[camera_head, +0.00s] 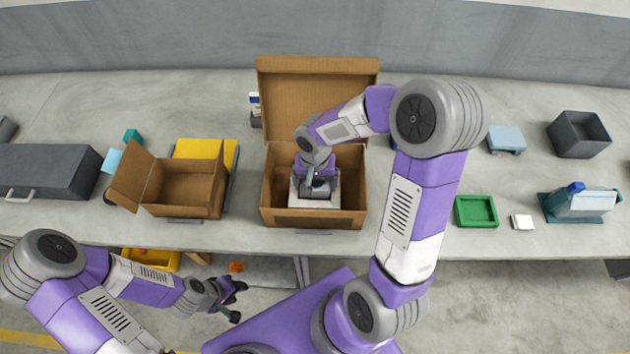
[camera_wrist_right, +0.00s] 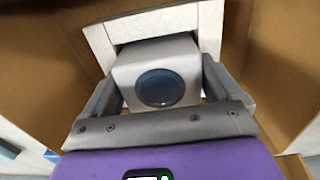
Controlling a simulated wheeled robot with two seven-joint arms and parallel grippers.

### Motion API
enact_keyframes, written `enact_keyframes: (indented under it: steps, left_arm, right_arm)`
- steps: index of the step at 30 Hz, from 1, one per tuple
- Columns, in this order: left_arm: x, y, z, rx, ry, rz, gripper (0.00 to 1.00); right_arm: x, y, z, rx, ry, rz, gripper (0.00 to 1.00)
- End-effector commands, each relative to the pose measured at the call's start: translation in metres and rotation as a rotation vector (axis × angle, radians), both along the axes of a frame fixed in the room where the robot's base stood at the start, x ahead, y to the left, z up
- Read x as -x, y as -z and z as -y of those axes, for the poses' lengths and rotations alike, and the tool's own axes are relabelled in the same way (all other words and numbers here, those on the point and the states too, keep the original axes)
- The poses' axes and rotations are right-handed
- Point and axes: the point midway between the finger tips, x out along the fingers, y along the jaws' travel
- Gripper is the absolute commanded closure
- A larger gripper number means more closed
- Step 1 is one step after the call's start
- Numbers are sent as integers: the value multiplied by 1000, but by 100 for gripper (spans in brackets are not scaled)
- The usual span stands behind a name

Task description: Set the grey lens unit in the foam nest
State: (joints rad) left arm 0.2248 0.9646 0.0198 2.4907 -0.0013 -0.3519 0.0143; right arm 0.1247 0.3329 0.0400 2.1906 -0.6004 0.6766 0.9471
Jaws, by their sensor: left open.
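The grey lens unit (camera_wrist_right: 158,76), a pale block with a round blue lens, sits between the fingers of my right gripper (camera_wrist_right: 160,88) in the right wrist view. Both fingers appear to touch its sides. The pale foam nest (camera_wrist_right: 209,25) frames a dark opening behind the unit, and the unit's far end overlaps that opening; how deep it sits is hidden. In the head view, my right gripper (camera_head: 315,180) reaches down into the large cardboard box (camera_head: 314,219), over the foam nest (camera_head: 315,204). My left gripper (camera_head: 238,301) is open and empty in front of the table.
The large box's lid stands up at the back. A smaller open cardboard box (camera_head: 184,211) and a yellow item (camera_head: 198,149) are to the left. A green tray (camera_head: 476,211), a white block (camera_head: 522,222) and a dark bin (camera_head: 578,135) are to the right.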

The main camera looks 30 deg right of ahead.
Motion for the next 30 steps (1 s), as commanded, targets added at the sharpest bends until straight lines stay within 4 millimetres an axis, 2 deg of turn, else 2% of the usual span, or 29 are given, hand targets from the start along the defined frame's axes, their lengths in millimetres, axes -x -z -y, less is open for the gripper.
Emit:
enact_keyframes:
  steps: [11,14,24,30]
  left_arm:
    - [0,-6,0,0,0,0,57]
    - [0,-9,0,0,0,0,57]
    - [0,-24,0,0,0,0,57]
    - [0,-28,0,0,0,0,57]
  right_arm:
    - [0,-5,0,0,0,0,0]
    - [-1,-20,0,0,0,4,0]
    - [-1,-94,0,0,0,6,0]
    - [0,-118,0,0,0,1,0]
